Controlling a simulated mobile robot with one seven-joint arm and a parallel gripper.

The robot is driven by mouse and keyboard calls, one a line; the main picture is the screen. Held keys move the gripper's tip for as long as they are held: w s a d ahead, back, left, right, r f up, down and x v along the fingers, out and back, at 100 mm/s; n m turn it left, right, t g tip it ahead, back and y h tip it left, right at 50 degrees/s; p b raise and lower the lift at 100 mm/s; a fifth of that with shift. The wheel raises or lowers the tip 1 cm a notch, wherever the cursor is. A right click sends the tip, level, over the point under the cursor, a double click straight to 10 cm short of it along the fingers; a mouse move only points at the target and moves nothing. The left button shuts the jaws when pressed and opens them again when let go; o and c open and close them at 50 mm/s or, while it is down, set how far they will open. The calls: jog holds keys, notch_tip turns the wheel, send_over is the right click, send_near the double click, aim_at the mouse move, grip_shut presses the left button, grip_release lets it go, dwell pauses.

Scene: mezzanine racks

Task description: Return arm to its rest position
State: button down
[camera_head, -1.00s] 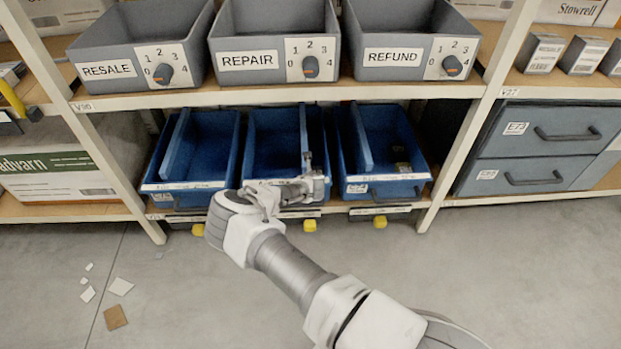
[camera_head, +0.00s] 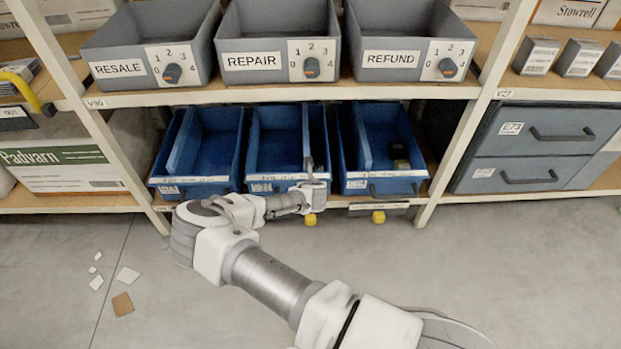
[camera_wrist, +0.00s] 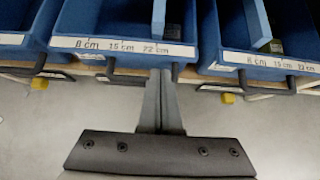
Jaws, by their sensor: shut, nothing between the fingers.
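My arm reaches from the lower right of the head view up to the blue bins. My gripper (camera_head: 309,168) is at the front of the middle blue bin (camera_head: 270,186). In the wrist view my gripper (camera_wrist: 160,78) shows with its fingers together and nothing between them. The fingertips overlap the lower front edge of a blue bin (camera_wrist: 110,52) there. I cannot tell whether they touch it.
Grey bins labelled RESALE (camera_head: 118,68), REPAIR (camera_head: 253,61) and REFUND (camera_head: 390,60) stand on the shelf above. Blue bins stand left (camera_head: 193,189) and right (camera_head: 384,185). Yellow tabs (camera_head: 378,217) hang below. The floor (camera_head: 520,270) at right is clear.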

jog(key=shift+s+r, duration=0.25)
jog(key=shift+s, duration=0.05)
jog(key=s+d+r+m+g+h, duration=0.15)
jog(key=s+d+r+m, duration=0.3)
jog(key=r+m, duration=0.8)
jog(key=s+d+r+m+g, duration=0.2)
jog(key=s+d+r+m, duration=0.25)
jog(key=r+m, duration=0.8)
jog(key=s+d+r+m+y, duration=0.1)
jog(key=s+r+m, duration=0.5)
jog(key=s+r, duration=0.55)
jog(key=s+d+r+m+y, duration=0.1)
jog(key=s+r+m, duration=0.4)
jog(key=s+r, duration=0.7)
jog(key=s+r+p, duration=0.3)
jog(key=r+p, duration=1.4)
jog(key=p, duration=0.3)
jog(key=shift+r, duration=0.25)
